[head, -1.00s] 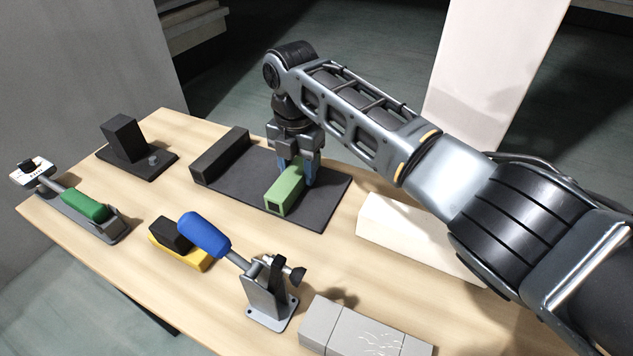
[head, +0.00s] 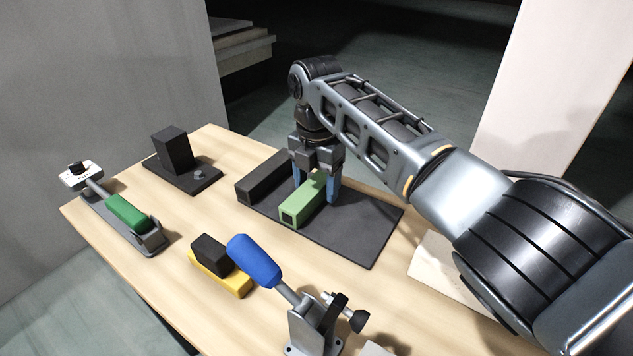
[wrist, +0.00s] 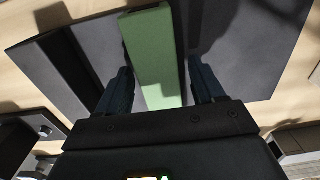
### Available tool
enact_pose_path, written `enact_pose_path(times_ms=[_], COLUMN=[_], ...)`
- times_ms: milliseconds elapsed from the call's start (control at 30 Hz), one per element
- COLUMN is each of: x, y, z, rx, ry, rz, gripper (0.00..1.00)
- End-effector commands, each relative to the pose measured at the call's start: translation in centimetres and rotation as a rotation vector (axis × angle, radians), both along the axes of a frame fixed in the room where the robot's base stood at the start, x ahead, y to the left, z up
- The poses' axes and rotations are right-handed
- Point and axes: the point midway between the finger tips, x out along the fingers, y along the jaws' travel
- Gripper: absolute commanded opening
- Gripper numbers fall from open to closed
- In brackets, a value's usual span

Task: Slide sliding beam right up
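The sliding beam is a green hollow bar (head: 303,201). It lies on a dark flat plate (head: 365,225), parallel to a fixed black block (head: 262,176) along the plate's left side. A narrow strip of plate shows between bar and block. My gripper (head: 316,182) is down over the bar's far half, one blue-grey finger on each side. In the wrist view the green bar (wrist: 158,60) runs between the fingers of my gripper (wrist: 160,72). A dark gap shows on its right side, so the fingers look open around it. Finger contact is hard to tell.
A black upright block on a base (head: 175,150), a green-handled clamp (head: 127,214), a black block on a yellow one (head: 216,262) and a blue-handled clamp (head: 255,262) stand on the wooden table. A pale block (head: 440,265) is at right. The plate's right part is bare.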

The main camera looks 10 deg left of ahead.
Motion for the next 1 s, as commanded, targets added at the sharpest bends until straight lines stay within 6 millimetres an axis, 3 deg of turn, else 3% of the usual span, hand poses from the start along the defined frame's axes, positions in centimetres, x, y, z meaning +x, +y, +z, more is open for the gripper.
enact_pose_path(times_ms=[267,700,1000], x=[0.0,0.0,0.0], y=[0.0,0.1,0.0], z=[1.0,7.3,7.8], rx=[0.000,0.001,0.000], ry=[0.000,0.000,0.001], rz=[0.001,0.000,0.000], gripper=[0.68,0.68,0.68])
